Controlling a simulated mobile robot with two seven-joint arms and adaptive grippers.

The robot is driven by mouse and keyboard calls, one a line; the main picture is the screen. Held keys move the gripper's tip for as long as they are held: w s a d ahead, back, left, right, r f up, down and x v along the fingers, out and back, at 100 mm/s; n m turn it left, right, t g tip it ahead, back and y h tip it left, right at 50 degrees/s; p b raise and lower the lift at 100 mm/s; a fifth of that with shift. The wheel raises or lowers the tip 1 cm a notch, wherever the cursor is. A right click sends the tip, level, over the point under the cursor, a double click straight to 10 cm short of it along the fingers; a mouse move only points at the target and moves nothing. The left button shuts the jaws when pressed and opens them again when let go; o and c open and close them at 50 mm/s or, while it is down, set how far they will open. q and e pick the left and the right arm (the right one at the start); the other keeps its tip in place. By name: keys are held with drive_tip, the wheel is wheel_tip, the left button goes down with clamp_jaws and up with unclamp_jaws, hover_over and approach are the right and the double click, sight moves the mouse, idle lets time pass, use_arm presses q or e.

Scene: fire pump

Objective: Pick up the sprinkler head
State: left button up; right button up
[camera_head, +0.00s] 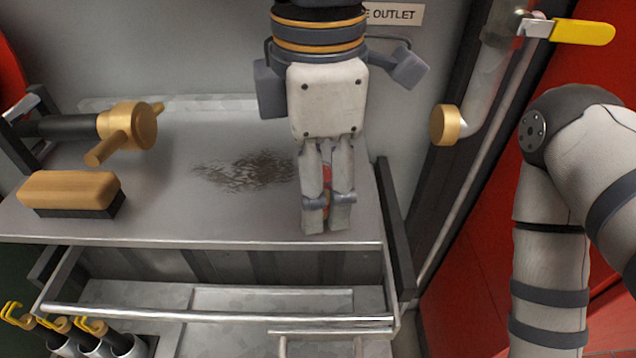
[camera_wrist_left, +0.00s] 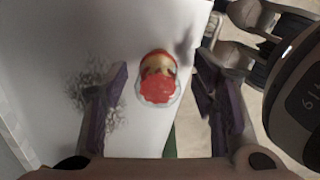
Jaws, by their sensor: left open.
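The sprinkler head (camera_wrist_left: 158,78) is a small red and brass piece on the grey metal shelf (camera_head: 190,222). In the wrist view it lies between the two spread fingers of my left gripper (camera_wrist_left: 163,112), with a gap on each side. In the head view my left gripper (camera_head: 327,212) points down over the right part of the shelf and hides most of the sprinkler head (camera_head: 327,175). The left gripper is open and empty. My right arm shows at the right, but its gripper is out of view.
A wooden-backed brush (camera_head: 70,190) and a brass nozzle (camera_head: 128,126) lie on the shelf's left side. A dark stain (camera_head: 245,172) marks the middle. A pipe with a brass cap (camera_head: 445,125) and a yellow-handled valve (camera_head: 582,32) are at the right. An open metal drawer frame (camera_head: 215,315) sits below.

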use_arm(q)
drive_tip(key=shift+f, duration=0.15)
clamp_jaws()
